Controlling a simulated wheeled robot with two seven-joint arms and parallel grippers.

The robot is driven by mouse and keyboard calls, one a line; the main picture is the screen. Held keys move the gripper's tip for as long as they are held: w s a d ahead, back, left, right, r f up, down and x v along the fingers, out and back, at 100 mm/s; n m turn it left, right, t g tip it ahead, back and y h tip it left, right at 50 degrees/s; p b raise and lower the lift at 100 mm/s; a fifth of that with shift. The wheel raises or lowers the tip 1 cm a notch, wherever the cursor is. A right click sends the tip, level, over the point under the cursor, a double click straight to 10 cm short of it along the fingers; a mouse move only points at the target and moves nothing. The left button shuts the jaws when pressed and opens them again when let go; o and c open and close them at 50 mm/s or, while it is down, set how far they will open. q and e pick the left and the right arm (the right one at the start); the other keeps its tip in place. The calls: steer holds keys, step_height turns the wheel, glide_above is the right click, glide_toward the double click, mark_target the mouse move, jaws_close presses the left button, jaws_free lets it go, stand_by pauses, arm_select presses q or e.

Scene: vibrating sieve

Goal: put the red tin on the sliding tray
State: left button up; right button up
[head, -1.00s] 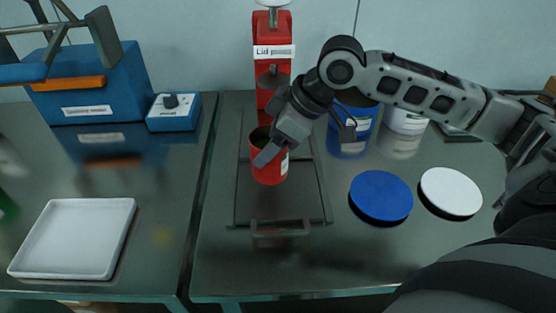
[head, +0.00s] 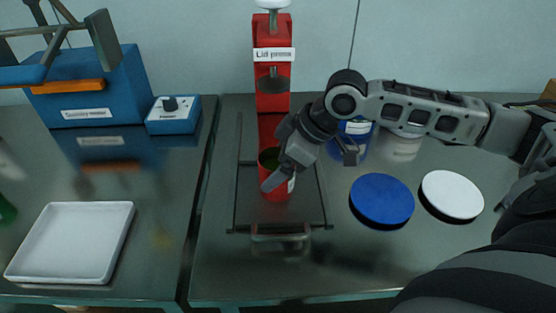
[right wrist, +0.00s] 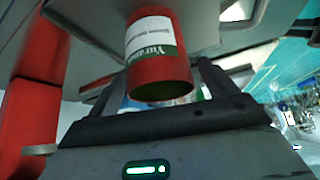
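The red tin (head: 271,186) is upright and open at the top, with something green inside. It is over the middle of the dark sliding tray (head: 240,215), in front of the lid press; I cannot tell whether its base touches the tray. My right gripper (head: 279,172) is shut on the tin from the right and partly covers it. In the right wrist view the tin (right wrist: 160,62), with a white and green label, sits between the two fingers (right wrist: 163,88). My left gripper is not in view.
The red lid press (head: 272,85) stands behind the tray. A blue lid (head: 382,199) and a white lid (head: 452,193) lie to the right, with tubs behind. A blue machine (head: 90,88), its control box (head: 173,115) and a white dish (head: 70,242) occupy the left table.

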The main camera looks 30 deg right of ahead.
steer(key=v, duration=1.2)
steer(key=shift+p, duration=0.35)
steer(key=shift+a+r, duration=0.1)
steer(key=shift+r, duration=0.05)
